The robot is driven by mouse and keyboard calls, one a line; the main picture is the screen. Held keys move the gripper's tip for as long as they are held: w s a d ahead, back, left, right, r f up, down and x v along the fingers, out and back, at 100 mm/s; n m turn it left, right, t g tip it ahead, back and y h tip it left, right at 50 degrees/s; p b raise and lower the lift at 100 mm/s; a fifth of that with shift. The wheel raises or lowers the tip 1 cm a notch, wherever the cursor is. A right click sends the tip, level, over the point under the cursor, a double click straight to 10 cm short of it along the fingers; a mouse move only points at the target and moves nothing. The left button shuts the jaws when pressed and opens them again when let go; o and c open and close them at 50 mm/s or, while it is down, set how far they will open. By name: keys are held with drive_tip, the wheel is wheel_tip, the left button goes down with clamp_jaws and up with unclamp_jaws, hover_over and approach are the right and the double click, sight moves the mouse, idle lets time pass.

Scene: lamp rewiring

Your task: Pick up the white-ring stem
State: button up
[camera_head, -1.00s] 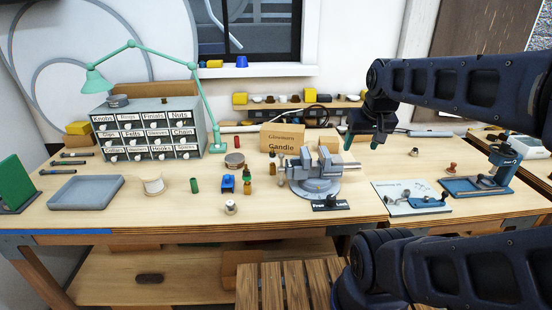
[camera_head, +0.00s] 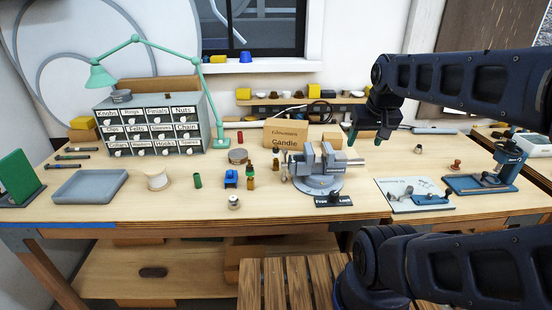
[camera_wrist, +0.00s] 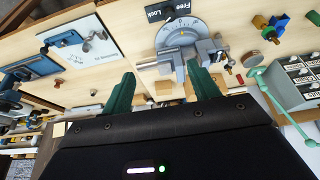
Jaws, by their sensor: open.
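My gripper (camera_head: 367,138) hangs above the bench, behind and right of the grey vise (camera_head: 318,182). In the wrist view its two green fingers (camera_wrist: 162,86) are spread apart with nothing between them, and the vise (camera_wrist: 172,42) lies beyond them. A small piece with a pale ring and a darker top (camera_head: 234,203) stands near the bench's front edge, left of the vise. It may be the white-ring stem, but it is too small to be sure. My gripper is well away from it, to its right and farther back.
A blue piece (camera_head: 231,178), a green cylinder (camera_head: 197,180) and a spool (camera_head: 157,180) stand left of the vise. A grey tray (camera_head: 90,200) lies at the left. A cardboard box (camera_head: 286,134) is behind the vise; a white board with tools (camera_head: 400,207) is right.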

drive_tip(key=shift+c, duration=0.4)
drive_tip(key=m+g, duration=0.5)
drive_tip(key=m, duration=0.7)
hover_over(276, 149)
wheel_tip(276, 149, down, 8)
drive_tip(key=shift+w+d+f, duration=0.1)
drive_tip(key=shift+w+f, duration=0.05)
drive_tip(key=shift+f, duration=0.25)
wheel_tip(276, 149, down, 10)
drive_tip(key=shift+w+f, duration=0.15)
drive_tip(key=shift+f, duration=0.1)
